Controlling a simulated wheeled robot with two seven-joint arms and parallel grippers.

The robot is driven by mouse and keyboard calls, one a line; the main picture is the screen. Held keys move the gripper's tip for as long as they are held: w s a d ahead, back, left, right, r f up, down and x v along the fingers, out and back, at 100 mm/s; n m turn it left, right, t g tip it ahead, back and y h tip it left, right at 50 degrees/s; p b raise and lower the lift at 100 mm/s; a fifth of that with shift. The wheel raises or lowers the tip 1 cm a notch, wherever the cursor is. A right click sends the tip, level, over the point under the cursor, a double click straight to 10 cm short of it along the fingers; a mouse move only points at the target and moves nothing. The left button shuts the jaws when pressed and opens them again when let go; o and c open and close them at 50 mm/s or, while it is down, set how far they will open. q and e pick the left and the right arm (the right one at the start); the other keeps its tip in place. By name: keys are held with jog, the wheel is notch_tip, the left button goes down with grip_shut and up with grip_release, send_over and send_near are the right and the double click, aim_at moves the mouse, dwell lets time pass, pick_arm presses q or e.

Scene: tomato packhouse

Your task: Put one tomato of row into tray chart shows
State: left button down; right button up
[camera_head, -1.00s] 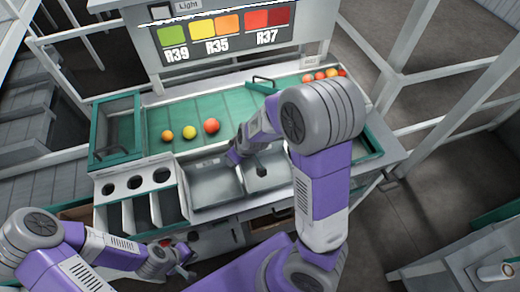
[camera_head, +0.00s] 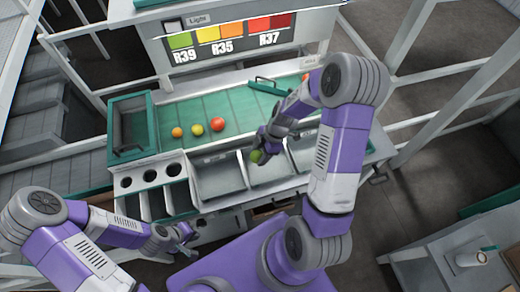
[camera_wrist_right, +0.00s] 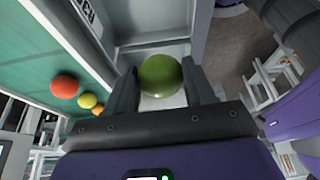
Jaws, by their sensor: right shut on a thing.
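My right gripper (camera_head: 262,146) is shut on a green tomato (camera_head: 258,157), above the grey trays along the table's front edge. In the right wrist view the green tomato (camera_wrist_right: 160,76) sits between both fingers, with a grey tray behind it. An orange tomato (camera_head: 177,132), a yellow-green tomato (camera_head: 197,129) and a red tomato (camera_head: 217,125) stand in a row on the green belt. The chart (camera_head: 228,38) shows green over R39, yellow and orange over R35, red over R37. My left gripper (camera_head: 186,240) hangs low in front of the table; its jaws are too small to read.
A left grey tray (camera_head: 218,192) and others beside it line the table front. A panel with round holes (camera_head: 150,175) and narrow slots stands left of them. A green-rimmed box (camera_head: 130,153) is at the left end.

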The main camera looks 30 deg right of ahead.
jog(key=shift+f+b, duration=0.3)
jog(key=shift+f, duration=0.3)
jog(key=b, duration=0.7)
send_over(257, 172)
jog(key=d, duration=0.1)
jog(key=f, duration=0.8)
jog(key=shift+s+d, duration=0.15)
jog(key=shift+s, duration=0.05)
jog(key=shift+f+b, duration=0.6)
jog(key=shift+b, duration=0.3)
jog(key=shift+f+b, duration=0.55)
jog(key=shift+b, duration=0.25)
jog(key=o, duration=0.8)
jog(key=c, duration=0.3)
jog(key=shift+r, duration=0.1)
